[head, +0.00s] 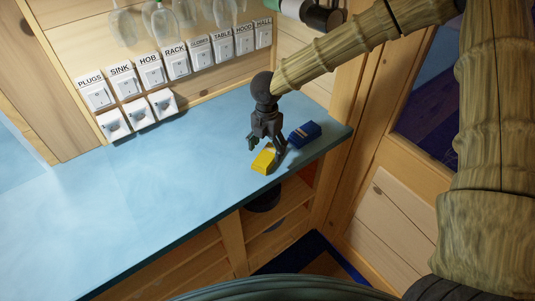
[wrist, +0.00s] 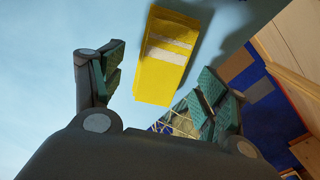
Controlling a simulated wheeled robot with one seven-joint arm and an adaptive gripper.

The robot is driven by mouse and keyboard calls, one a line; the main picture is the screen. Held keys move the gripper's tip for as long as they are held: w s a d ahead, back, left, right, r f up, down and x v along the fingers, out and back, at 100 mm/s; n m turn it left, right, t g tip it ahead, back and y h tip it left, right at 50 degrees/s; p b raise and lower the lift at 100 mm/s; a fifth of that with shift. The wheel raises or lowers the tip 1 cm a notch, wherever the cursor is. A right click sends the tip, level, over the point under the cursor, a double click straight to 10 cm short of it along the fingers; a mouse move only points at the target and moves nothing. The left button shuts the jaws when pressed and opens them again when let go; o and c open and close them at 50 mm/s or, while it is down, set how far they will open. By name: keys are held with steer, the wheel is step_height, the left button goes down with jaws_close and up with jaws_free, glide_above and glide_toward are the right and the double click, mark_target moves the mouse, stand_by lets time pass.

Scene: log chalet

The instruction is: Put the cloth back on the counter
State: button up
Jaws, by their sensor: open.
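My gripper (head: 266,146) is open, pointing down over the counter (head: 190,150) near its front edge. A yellow box (head: 264,160) with a pale label is just below it in the head view. In the wrist view the box (wrist: 165,55) lies beyond and between the fingertips (wrist: 160,80), not gripped. A small checked patch (wrist: 178,122), yellowish and blue, shows between the fingers in the wrist view, partly hidden by my gripper. It may be the cloth; I cannot tell what it rests on. No cloth is clear in the head view.
A blue box (head: 304,133) lies on the counter right of my gripper. Labelled switches (head: 150,72) line the wall behind, with hanging glasses (head: 160,25) above. Open shelves (head: 270,222) are under the counter. The counter's left side is clear.

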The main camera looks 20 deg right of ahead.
mark_target(267, 154)
step_height(267, 154, up, 9)
steer(key=b, duration=0.1)
steer(key=shift+f+b, duration=0.2)
steer(key=shift+b, duration=0.15)
stand_by(0.4)
